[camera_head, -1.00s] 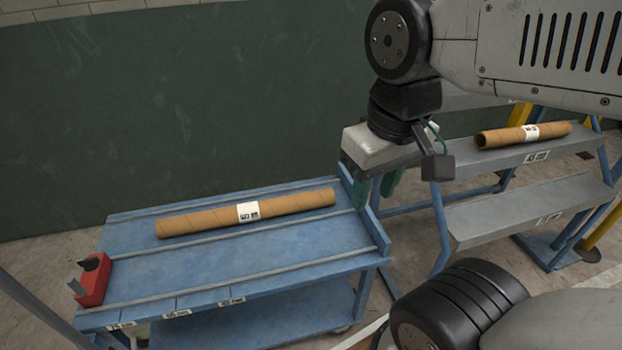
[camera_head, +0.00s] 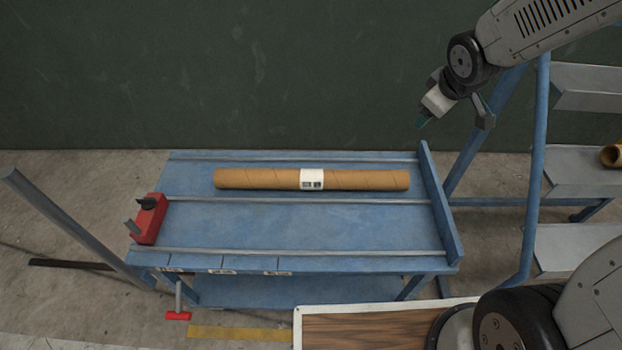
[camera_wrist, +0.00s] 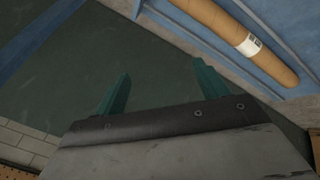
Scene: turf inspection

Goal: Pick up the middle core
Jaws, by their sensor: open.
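A long brown cardboard core (camera_head: 350,180) with a white label at its middle lies across the back lane of the blue cart. The same core shows at the upper right of the wrist view (camera_wrist: 275,65). Another core (camera_head: 611,156) shows only its open end on the grey rack at the right edge. My gripper (camera_head: 420,122) is above the cart's back right corner, right of and higher than the core on the cart, touching neither core. In the wrist view its two green fingers (camera_wrist: 158,88) are wide apart with nothing between them.
The blue cart (camera_head: 310,225) has thin rails and a raised right end plate (camera_head: 438,205). A red clamp block (camera_head: 149,219) sits at its left end. A dark green wall (camera_head: 220,75) stands behind. The grey rack (camera_head: 585,185) is at the right. The cart's front lanes are clear.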

